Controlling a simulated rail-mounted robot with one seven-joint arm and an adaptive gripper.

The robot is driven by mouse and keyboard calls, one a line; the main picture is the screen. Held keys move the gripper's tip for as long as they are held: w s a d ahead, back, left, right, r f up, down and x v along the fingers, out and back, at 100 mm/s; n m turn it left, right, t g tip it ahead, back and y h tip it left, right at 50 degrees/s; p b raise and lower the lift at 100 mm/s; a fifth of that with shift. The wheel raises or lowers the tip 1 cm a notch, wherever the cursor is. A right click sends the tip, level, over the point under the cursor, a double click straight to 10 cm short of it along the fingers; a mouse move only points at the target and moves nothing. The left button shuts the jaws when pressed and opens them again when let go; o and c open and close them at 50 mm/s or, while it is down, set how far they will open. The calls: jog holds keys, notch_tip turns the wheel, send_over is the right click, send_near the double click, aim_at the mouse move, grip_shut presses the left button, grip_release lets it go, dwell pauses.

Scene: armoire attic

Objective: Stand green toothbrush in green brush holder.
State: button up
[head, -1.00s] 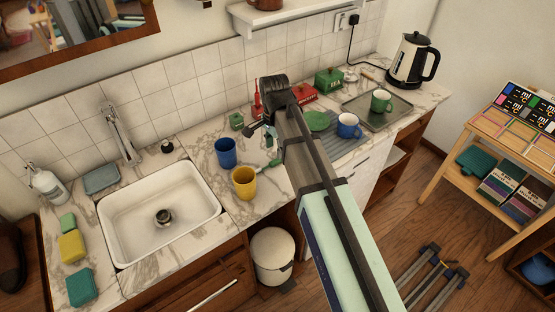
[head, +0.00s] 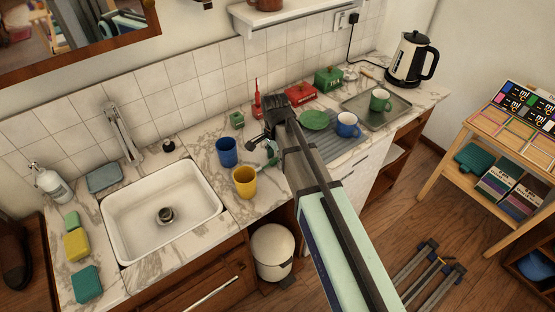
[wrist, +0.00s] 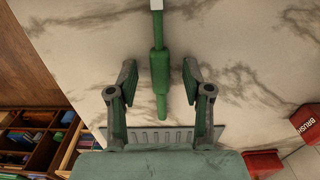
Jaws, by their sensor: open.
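The green toothbrush (wrist: 160,62) lies on the marble counter. In the wrist view its handle lies lengthwise between the fingers of my gripper (wrist: 160,76), with a visible gap on both sides. My gripper is open and not holding it. In the head view my arm hides part of the brush. The green brush holder (head: 237,119) is a small green block on the counter near the tiled wall, behind the blue cup and left of my gripper.
A blue cup (head: 226,152) and a yellow cup (head: 244,181) stand left of my gripper. A red brush (head: 257,90) stands upright near the wall, beside a red box (head: 300,93). A green plate (head: 314,119) and blue mug (head: 348,125) are to the right. The sink (head: 132,225) is left.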

grip_shut()
jog(key=shift+r, duration=0.1)
